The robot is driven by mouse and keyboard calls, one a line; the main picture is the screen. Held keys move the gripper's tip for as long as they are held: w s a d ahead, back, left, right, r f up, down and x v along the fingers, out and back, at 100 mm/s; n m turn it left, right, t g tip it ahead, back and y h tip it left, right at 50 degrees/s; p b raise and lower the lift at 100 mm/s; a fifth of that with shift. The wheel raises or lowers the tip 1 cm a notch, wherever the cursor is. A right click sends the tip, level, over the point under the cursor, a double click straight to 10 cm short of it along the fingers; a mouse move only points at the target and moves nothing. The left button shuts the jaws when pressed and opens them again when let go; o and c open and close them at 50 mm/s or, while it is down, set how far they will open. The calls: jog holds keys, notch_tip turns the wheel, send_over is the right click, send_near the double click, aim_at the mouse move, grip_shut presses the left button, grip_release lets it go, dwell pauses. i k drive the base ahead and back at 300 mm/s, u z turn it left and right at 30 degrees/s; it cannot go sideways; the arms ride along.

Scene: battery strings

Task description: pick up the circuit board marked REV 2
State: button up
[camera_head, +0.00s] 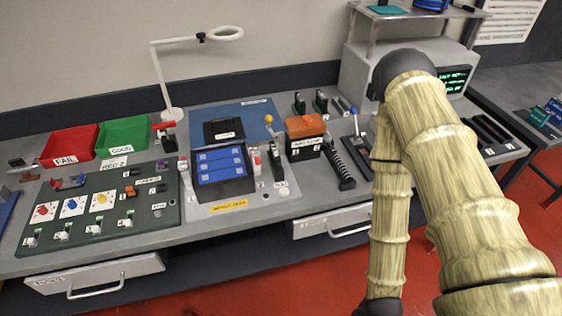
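Small dark green upright pieces (320,101) stand in a row at the back of the bench, right of the blue mat. They may be circuit boards, but they are too small for me to read any marking. Teal, board-like pieces (540,116) lie on the side table at the far right, also unreadable. My arm fills the right side of the view and bends down to the bottom edge. My gripper is not in view. The arm covers part of the bench's right end.
A red FAIL tray (70,146) and green GOOD tray (124,134) stand at the back left. A lamp (172,114), switch panel (110,212), blue-panelled fixture (222,170), orange-topped box (304,126) and grey machine (360,75) crowd the bench. Red floor shows in front.

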aim_at(276, 158)
jog(key=z, duration=2.05)
jog(key=k, duration=1.2)
jog(key=u, duration=1.85)
